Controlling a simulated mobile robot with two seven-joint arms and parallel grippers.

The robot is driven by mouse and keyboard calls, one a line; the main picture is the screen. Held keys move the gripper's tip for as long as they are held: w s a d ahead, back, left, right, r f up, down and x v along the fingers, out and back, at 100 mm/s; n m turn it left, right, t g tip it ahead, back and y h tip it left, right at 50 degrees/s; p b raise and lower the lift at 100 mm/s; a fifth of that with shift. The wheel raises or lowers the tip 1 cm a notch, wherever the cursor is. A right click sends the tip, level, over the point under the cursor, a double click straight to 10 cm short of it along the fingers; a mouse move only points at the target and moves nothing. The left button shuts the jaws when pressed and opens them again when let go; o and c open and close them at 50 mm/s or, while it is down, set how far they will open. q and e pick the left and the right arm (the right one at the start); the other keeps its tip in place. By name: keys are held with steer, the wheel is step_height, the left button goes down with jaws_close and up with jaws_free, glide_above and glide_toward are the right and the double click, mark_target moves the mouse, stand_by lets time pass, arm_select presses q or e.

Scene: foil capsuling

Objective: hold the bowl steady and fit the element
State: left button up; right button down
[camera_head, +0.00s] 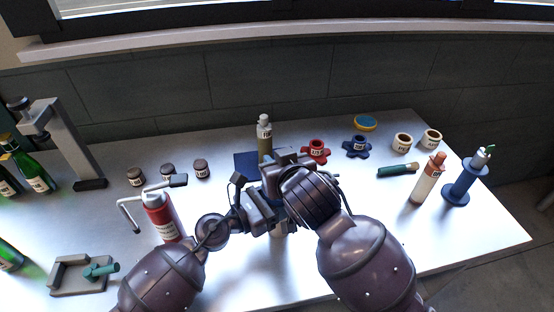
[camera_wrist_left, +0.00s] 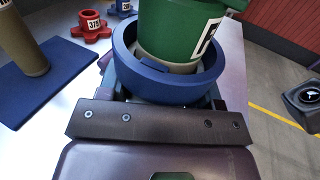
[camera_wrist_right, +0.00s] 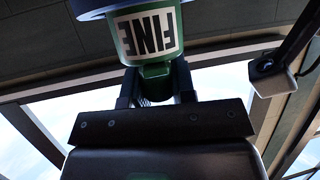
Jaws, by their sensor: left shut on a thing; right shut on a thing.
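In the left wrist view my left gripper (camera_wrist_left: 160,98) is shut on a blue bowl (camera_wrist_left: 180,82). A green element (camera_wrist_left: 180,28) with a white label and a pale lower ring stands in the bowl's mouth. Whether it is fully seated I cannot tell. In the right wrist view my right gripper (camera_wrist_right: 156,88) is shut on the narrow part of the green element (camera_wrist_right: 150,70), whose label reads FINE upside down. The bowl's blue edge (camera_wrist_right: 95,8) shows at the top. In the head view both grippers meet mid-table, and my arms mostly hide the bowl and element.
A beige bottle (camera_head: 264,138) stands on a blue mat (camera_head: 244,160) behind the grippers. Red (camera_head: 316,150) and blue (camera_head: 357,146) star-shaped pieces lie right of it. A red canister (camera_head: 161,218) stands close by on the left. The table's right front (camera_head: 440,235) is clear.

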steer(key=shift+f, duration=1.65)
steer(key=shift+r, duration=0.15)
step_height(320, 180, up, 16)
stand_by(4.3)
stand_by(1.2)
